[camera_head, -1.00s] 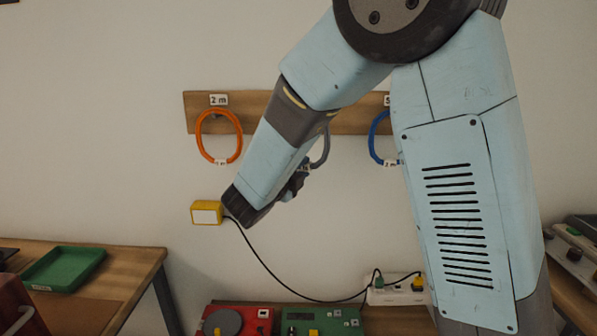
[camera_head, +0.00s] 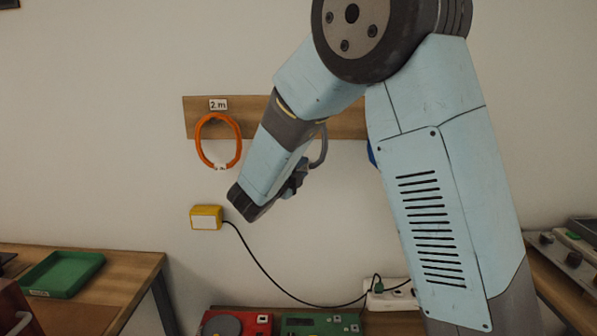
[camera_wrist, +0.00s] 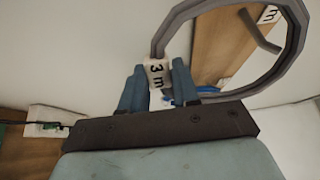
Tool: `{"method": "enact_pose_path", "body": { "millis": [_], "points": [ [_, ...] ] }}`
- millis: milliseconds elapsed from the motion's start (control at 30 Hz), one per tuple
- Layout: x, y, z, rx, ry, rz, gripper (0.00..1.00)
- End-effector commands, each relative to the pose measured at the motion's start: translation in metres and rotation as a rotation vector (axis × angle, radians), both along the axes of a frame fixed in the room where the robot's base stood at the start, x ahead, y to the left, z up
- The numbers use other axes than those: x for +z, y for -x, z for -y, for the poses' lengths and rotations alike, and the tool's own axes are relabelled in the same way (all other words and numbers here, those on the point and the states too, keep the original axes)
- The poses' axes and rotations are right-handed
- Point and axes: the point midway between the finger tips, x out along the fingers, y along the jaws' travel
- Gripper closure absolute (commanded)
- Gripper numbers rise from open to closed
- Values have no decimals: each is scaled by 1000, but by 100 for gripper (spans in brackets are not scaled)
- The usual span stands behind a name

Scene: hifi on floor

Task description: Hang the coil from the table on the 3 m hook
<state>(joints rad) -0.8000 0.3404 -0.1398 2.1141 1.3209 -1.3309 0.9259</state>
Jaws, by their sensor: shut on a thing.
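A grey coil (camera_wrist: 172,32) with a white "3 m" tag (camera_wrist: 156,74) is held at its tag by my gripper (camera_wrist: 158,82), whose blue fingers are shut on it. In the wrist view a hook peg (camera_wrist: 262,32) on the wooden board (camera_wrist: 214,50) appears inside the coil's loop; I cannot tell whether the loop is around the peg or only in front of it. In the head view the grey coil (camera_head: 321,148) shows partly beside my forearm, in front of the board (camera_head: 345,119). The gripper (camera_head: 298,178) is partly hidden there.
An orange coil (camera_head: 200,139) hangs under the "2 m" label (camera_head: 218,104). A blue coil (camera_head: 371,153) is almost hidden behind my arm. A yellow box (camera_head: 206,217) on the wall has a black cable. A green tray (camera_head: 66,272) lies on the left table.

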Motion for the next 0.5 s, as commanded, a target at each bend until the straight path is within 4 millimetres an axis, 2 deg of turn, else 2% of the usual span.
{"method": "enact_pose_path", "body": {
  "millis": [500],
  "points": [
    [-5, -24, 1, -1, 1, -1, 100]
  ]
}}
